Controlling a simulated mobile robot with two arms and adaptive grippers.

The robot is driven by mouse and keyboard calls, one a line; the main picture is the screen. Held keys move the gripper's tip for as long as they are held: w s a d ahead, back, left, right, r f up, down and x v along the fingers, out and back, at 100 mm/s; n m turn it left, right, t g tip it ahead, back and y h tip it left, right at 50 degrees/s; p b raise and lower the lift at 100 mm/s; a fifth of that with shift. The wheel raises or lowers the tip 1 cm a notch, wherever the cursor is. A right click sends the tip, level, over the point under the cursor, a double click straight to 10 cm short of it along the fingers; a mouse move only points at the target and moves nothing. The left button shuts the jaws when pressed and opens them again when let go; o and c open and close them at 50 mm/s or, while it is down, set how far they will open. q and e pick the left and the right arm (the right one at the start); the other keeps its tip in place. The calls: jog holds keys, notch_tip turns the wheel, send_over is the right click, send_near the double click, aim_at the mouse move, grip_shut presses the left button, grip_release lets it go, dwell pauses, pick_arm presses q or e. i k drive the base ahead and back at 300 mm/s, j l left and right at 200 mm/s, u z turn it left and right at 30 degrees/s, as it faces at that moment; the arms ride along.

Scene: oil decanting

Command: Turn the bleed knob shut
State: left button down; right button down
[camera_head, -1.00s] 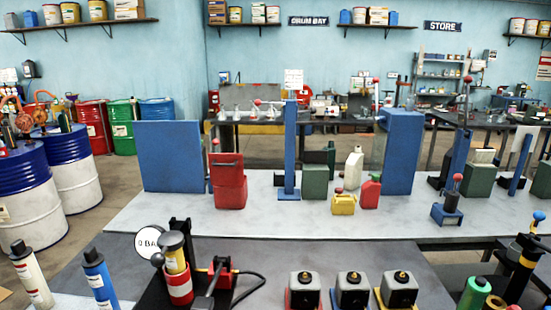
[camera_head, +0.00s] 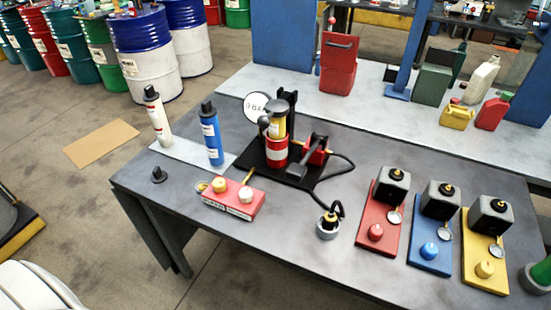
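A pump-like unit stands on a black plate (camera_head: 300,178) on the front table. It has a red cylinder (camera_head: 276,152) with a yellow upper part (camera_head: 277,125), a white round dial (camera_head: 257,107) marked with a 0, and a red block (camera_head: 316,152) with a dark lever. A dark round knob (camera_head: 264,121) sits beside the yellow part. I cannot tell for certain whether it is the bleed knob, nor whether it is turned open or shut. Neither my left nor my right gripper is in view.
A white (camera_head: 157,116) and a blue cartridge (camera_head: 211,133) stand left of the unit. A red box (camera_head: 233,198) with two caps sits in front. A black hose (camera_head: 335,190) runs to a ringed fitting (camera_head: 328,227). Red, blue and yellow stations (camera_head: 471,265) fill the right.

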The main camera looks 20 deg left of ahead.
aim_at(219, 184)
jog(key=u, duration=1.2)
jog(key=k+l+z, duration=0.1)
jog(key=l+z, duration=0.4)
jog(key=l, duration=0.2)
jog(key=k, duration=0.05)
